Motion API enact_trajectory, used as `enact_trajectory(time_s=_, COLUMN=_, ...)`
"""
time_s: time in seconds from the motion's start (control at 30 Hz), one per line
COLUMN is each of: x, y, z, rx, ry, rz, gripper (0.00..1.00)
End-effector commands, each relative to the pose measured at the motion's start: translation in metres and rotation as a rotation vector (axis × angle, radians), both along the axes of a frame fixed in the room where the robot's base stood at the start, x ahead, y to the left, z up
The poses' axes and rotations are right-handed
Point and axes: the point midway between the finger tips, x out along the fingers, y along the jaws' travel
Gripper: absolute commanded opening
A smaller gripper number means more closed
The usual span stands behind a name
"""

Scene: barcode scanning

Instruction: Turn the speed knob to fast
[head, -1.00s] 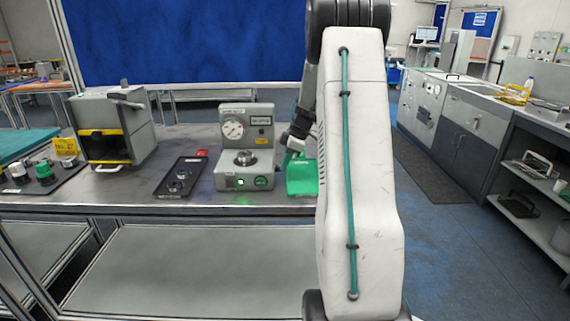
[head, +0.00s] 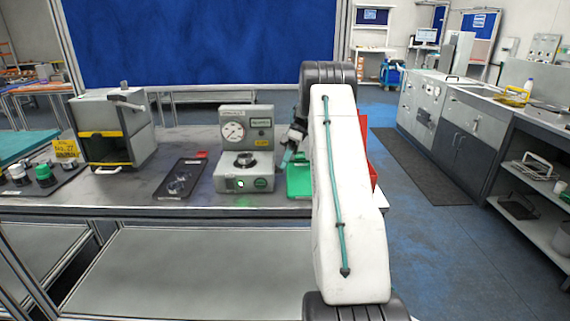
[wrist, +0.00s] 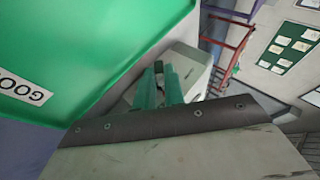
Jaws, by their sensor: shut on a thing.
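The grey test machine (head: 232,183) stands on the bench, with a round dial on its upright panel and a lit green button on its front. My gripper (head: 286,160), with teal fingers, is at the machine's right side, above the green tray. In the wrist view the fingers (wrist: 166,84) are close together, their tips against the grey machine body (wrist: 188,62). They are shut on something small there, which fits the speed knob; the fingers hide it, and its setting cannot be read.
The green tray (head: 299,186) is just right of the machine, and its GOOD label shows in the wrist view (wrist: 22,90). A red bin (head: 369,172) shows behind my arm. A black tray (head: 181,179) and a grey box with yellow trim (head: 119,135) stand to the left.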

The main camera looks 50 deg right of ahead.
Motion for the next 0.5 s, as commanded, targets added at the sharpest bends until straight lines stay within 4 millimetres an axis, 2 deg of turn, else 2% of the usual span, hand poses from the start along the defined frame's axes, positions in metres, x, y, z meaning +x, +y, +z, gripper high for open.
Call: enact_trajectory(time_s=0.5, x=0.0018, y=0.0004, z=-0.0007, rx=0.035, ry=0.026, rz=0.000, gripper=0.00)
